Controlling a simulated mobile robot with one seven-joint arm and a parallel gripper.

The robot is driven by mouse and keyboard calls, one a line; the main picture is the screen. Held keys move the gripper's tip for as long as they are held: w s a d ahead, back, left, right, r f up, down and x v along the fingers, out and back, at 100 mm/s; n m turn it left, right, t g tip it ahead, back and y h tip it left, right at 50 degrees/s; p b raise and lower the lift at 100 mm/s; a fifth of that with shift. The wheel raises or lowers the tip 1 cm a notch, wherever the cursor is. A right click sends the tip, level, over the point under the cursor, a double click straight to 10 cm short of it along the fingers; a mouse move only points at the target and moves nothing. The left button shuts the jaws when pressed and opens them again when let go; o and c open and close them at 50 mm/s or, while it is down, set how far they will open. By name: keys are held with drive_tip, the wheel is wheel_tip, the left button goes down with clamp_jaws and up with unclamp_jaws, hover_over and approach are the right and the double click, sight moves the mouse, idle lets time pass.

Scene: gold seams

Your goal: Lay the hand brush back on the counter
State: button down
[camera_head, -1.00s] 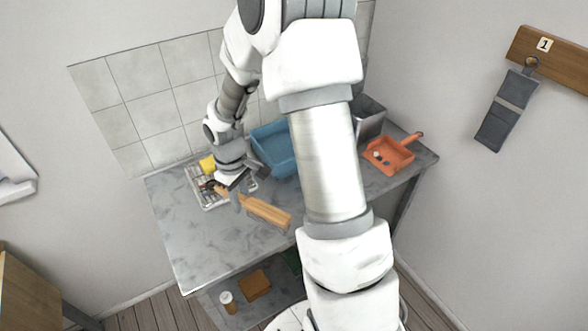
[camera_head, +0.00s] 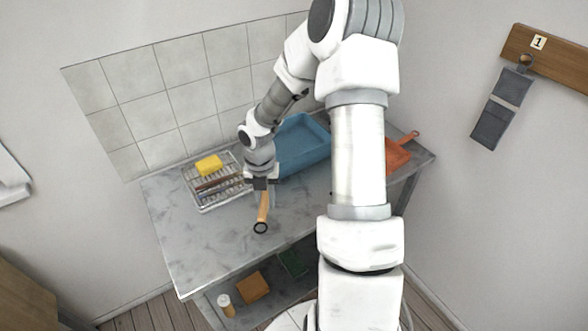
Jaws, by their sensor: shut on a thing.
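My gripper (camera_head: 262,184) is shut on the hand brush (camera_head: 263,208), over the middle of the counter (camera_head: 190,239). A light wooden part of the brush sticks out below the jaws toward the front, ending in a dark ring. The rest of the brush is mostly hidden by my gripper. I cannot tell whether the brush touches the counter or hangs just above it.
A wire rack (camera_head: 206,205) with a yellow sponge (camera_head: 209,165) and dark brown items stands left of my gripper. A blue basin (camera_head: 303,146) is behind right. An orange dustpan (camera_head: 397,155) lies far right, partly hidden by my arm. The counter's front left is clear.

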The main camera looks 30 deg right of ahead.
drive_tip(key=d+f+n, duration=0.1)
drive_tip(key=d+n, duration=0.1)
drive_tip(key=n, duration=0.5)
drive_tip(key=b, duration=0.2)
hover_over(249, 255)
wheel_tip(249, 255, down, 7)
drive_tip(key=shift+w, duration=0.1)
drive_tip(key=shift+f+b, duration=0.55)
drive_tip(key=shift+f, duration=1.5)
drive_tip(key=shift+f, duration=0.15)
drive_tip(key=c, duration=0.7)
unclamp_jaws()
